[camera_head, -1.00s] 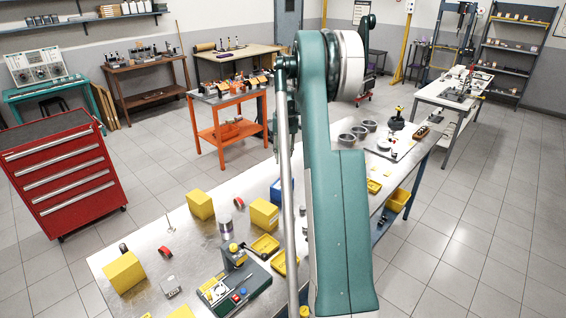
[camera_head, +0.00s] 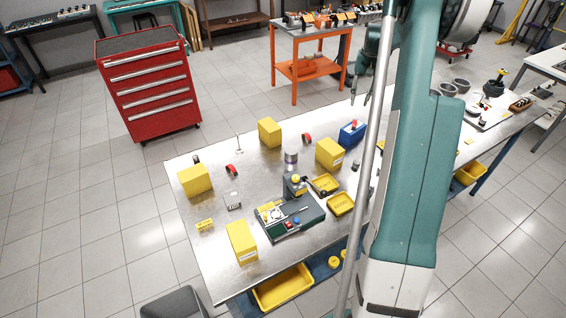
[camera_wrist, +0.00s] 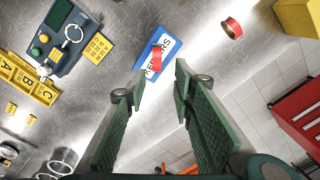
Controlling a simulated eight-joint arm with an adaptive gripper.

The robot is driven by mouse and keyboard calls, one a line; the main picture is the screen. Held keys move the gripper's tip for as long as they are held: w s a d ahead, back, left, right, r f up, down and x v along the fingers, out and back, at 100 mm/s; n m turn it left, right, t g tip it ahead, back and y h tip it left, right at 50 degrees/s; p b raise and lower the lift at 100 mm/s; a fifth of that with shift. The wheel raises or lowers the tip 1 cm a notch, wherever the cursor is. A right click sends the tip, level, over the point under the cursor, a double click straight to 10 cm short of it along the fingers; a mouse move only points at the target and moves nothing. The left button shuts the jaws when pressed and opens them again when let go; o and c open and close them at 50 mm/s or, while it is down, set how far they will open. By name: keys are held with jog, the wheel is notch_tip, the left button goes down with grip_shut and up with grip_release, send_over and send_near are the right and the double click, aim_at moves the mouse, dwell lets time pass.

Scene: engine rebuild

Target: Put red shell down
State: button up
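A red shell (camera_head: 354,124) is at the blue box (camera_head: 348,137) on the metal workbench. In the wrist view the red shell (camera_wrist: 157,59) shows against the white label of the blue box (camera_wrist: 146,64); I cannot tell whether it lies on top or stands partly inside. My gripper (camera_wrist: 160,78) is open, its fingertips apart with a gap either side of the shell in the picture. In the head view my gripper (camera_head: 360,98) hangs above the box. Two more red curved shells lie on the bench, one at the left (camera_head: 232,170) and one near the back edge (camera_head: 306,138).
Yellow boxes (camera_head: 195,180) stand around the bench, with one (camera_head: 330,152) close to the blue box. A green device (camera_head: 290,218) and shallow yellow trays (camera_head: 341,204) are in front. A red tool cabinet (camera_head: 150,85) stands beyond the bench. My arm hides part of the bench's right side.

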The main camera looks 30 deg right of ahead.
jog(key=s+a+r+n+t, duration=0.1)
jog(key=s+a+r, duration=0.35)
jog(key=a, duration=0.75)
jog(key=s+a+r+n+t+h, duration=0.1)
jog(key=a+r+n, duration=0.1)
jog(key=a+r, duration=0.75)
jog(key=s+a+r+n+t, duration=0.15)
jog(key=a+r, duration=0.25)
jog(key=a, duration=1)
jog(key=s+a+f+n+t, duration=0.1)
jog(key=s+a+f+n, duration=0.1)
jog(key=s+a, duration=1)
jog(key=s+a+f+n+t, duration=0.2)
jog(key=s+a+f, duration=0.1)
jog(key=s+a, duration=1)
jog(key=shift+f+y, duration=0.3)
jog(key=shift+f, duration=0.1)
jog(key=shift+a+f+n, duration=0.1)
jog(key=shift+n, duration=0.15)
notch_tip(320, 180, down, 23)
jog(key=b, duration=2.3)
